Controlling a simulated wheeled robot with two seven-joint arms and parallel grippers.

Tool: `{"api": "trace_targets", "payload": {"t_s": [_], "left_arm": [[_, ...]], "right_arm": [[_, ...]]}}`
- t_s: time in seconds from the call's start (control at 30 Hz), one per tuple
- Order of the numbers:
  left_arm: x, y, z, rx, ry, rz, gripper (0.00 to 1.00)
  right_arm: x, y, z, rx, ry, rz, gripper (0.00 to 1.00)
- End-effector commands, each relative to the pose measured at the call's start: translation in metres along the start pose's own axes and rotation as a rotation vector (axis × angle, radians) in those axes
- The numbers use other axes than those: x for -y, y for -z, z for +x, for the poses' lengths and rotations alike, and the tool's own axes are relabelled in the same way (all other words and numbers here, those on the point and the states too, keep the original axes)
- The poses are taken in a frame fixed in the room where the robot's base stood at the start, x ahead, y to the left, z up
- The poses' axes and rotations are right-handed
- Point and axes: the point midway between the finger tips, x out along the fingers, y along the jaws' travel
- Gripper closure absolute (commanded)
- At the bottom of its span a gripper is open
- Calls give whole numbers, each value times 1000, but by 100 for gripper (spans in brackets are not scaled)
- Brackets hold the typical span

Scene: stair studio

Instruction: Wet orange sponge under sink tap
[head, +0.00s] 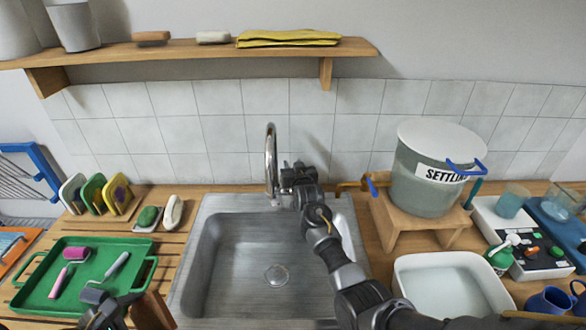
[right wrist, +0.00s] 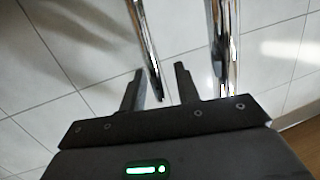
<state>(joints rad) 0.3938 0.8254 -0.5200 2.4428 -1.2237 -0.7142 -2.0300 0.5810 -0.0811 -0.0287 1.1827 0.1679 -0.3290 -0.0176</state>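The chrome tap (head: 270,160) rises behind the steel sink (head: 215,260), whose basin looks empty. My right gripper (head: 296,172) is just right of the tap. In the right wrist view its fingers (right wrist: 158,88) are apart, with the end of a thin chrome part (right wrist: 146,40) showing between them; I cannot tell if they touch it. A thicker chrome pipe (right wrist: 222,45) stands to the right. My left gripper (head: 104,312) is partly in view at the bottom left, beside a brown block (head: 152,312); its fingers are unclear. I cannot make out an orange sponge for certain.
Right are a "SETTLING" bucket (head: 425,180) on a wooden stand (head: 400,232) and a white basin (head: 405,262). A shelf (head: 190,50) hangs above.

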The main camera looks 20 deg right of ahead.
Motion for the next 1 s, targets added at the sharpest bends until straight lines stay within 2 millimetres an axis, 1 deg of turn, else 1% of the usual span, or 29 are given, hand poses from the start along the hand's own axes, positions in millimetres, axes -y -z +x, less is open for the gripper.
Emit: {"api": "trace_targets", "payload": {"t_s": [0.17,0.27,0.6,0.7,0.83,1.0], "left_arm": [[1,1,1,0,0,0,33],[1,2,3,0,0,0,33],[5,8,9,0,0,0,33],[6,10,11,0,0,0,33],[6,10,12,0,0,0,33],[6,10,12,0,0,0,33]], "right_arm": [[0,-2,-12,1,-1,0,68],[0,-2,-27,-1,0,0,68],[0,-2,-90,0,1,1,68],[1,-2,-104,1,1,0,68],[1,-2,-115,1,2,0,68],[1,0,-119,1,1,-1,68]]}}
